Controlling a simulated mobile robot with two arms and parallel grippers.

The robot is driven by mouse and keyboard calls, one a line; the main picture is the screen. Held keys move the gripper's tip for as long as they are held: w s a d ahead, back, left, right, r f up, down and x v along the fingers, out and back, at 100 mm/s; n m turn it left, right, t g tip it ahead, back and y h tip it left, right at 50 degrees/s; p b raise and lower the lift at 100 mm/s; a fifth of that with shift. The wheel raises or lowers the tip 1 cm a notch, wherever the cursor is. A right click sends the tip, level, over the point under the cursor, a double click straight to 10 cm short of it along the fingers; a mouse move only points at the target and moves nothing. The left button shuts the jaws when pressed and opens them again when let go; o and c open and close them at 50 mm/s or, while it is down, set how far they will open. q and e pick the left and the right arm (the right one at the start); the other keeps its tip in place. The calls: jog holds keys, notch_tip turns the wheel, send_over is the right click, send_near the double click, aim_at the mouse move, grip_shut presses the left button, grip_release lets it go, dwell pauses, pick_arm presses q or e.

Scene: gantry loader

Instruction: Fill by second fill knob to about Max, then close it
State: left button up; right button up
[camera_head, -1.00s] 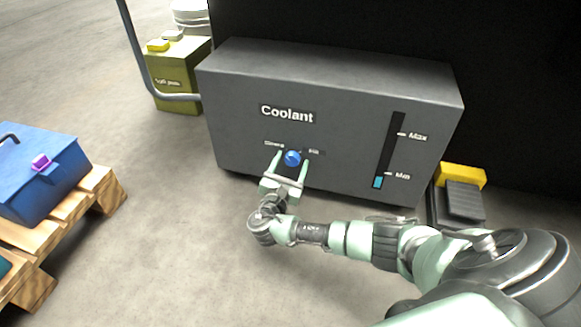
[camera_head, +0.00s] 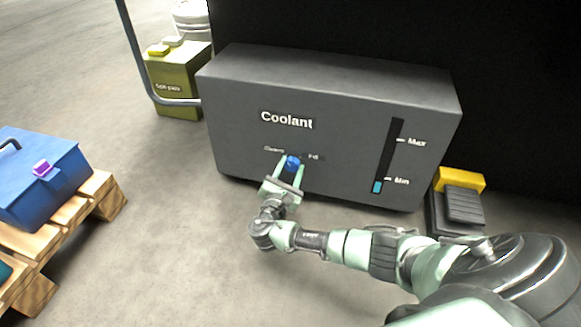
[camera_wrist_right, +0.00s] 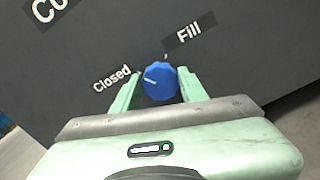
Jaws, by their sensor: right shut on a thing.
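A dark grey coolant tank (camera_head: 240,140) stands ahead with a blue fill knob (camera_head: 293,163) on its front. The knob sits between the labels Closed and Fill; in the right wrist view the knob (camera_wrist_right: 160,82) has its white mark pointing toward Closed. My right gripper (camera_head: 291,166) is shut on the knob, one finger on each side; the right wrist view shows both fingers (camera_wrist_right: 160,90) beside it. The level gauge (camera_head: 391,150) on the tank's right has a short cyan column at its bottom, a little below the Min mark. My left gripper is out of view.
A yellow-black pedal (camera_head: 458,195) is on the floor right of the tank. A wooden pallet (camera_head: 97,197) with a blue toolbox (camera_head: 50,185) is at the left. An olive spill box (camera_head: 178,85) and a grey pipe (camera_head: 135,50) stand behind. Floor before the tank is clear.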

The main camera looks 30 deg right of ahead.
jog(key=m, duration=0.3)
jog(key=shift+s+f+m, duration=0.1)
jog(key=shift+m, duration=0.2)
jog(key=m, duration=0.3)
jog(key=shift+f+m, duration=0.1)
jog(key=shift+m, duration=0.2)
jog(key=m+b, duration=0.2)
jog(key=m, duration=0.2)
jog(key=shift+f+m, duration=0.15)
jog(key=shift+m, duration=0.15)
jog(key=shift+m+b, duration=1.05)
jog(key=shift+m, duration=1.15)
jog(key=o, duration=1.4)
